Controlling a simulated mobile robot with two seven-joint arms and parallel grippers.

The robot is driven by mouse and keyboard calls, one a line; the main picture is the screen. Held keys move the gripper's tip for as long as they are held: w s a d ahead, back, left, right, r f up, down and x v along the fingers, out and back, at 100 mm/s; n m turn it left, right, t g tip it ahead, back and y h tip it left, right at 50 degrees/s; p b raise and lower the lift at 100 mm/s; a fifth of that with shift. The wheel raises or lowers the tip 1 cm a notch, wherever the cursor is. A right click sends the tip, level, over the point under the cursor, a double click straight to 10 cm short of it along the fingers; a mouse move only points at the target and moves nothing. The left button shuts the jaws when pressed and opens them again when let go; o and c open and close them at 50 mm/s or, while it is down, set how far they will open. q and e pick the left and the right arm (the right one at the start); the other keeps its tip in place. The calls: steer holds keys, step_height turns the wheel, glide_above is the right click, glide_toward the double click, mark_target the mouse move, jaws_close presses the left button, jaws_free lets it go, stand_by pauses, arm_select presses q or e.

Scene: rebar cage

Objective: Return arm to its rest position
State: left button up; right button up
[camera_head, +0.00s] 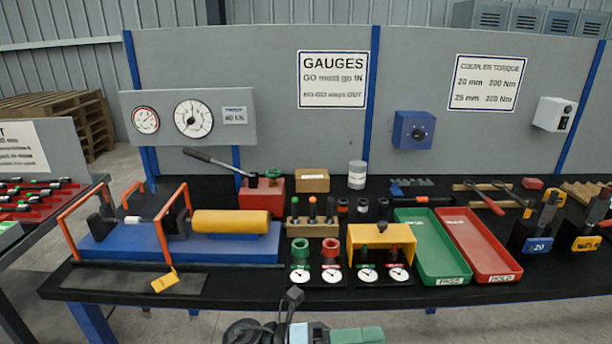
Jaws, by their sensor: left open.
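My left gripper (290,308) shows at the bottom middle edge, in front of the bench's front edge and low in the picture. Its dark fingers point up, and I see nothing between them. It is open and apart from everything on the bench. Most of its arm is cut off by the lower edge of the picture. My right gripper is not in view.
The black bench (225,290) carries a blue-based test rig (110,245) with a yellow cylinder, several dial gauges, a yellow bridge (400,236), a green tray (440,270) and a red tray (485,262). Tool holders stand at right. Floor shows in front.

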arm_select(q)
steer(key=s+a+f+n+t+y, duration=0.1)
steer(key=a+f+n+t+y, duration=0.65)
steer(key=n, duration=0.85)
steer(key=s+a+f+n+t+y, duration=0.2)
steer(key=a+f+n+t+y, duration=0.3)
steer(key=a+f+n+t, duration=0.8)
steer(key=s+a+f+n+g+y, duration=0.2)
steer(key=s+a+f+n+g, duration=0.1)
steer(key=s, duration=0.3)
steer(key=s+a+f+n+g+y, duration=0.2)
steer(key=s+a+f+n+g, duration=0.1)
steer(key=s, duration=0.4)
steer(key=s+a+f+n+g+y+p, duration=0.1)
steer(key=s+a+f+n+g+y, duration=0.1)
steer(key=s+f+n+g, duration=0.2)
step_height(320, 180, down, 2)
steer(key=s+n, duration=0.1)
steer(key=s, duration=0.2)
steer(key=shift+a+n, duration=0.3)
steer(key=shift+a, duration=0.1)
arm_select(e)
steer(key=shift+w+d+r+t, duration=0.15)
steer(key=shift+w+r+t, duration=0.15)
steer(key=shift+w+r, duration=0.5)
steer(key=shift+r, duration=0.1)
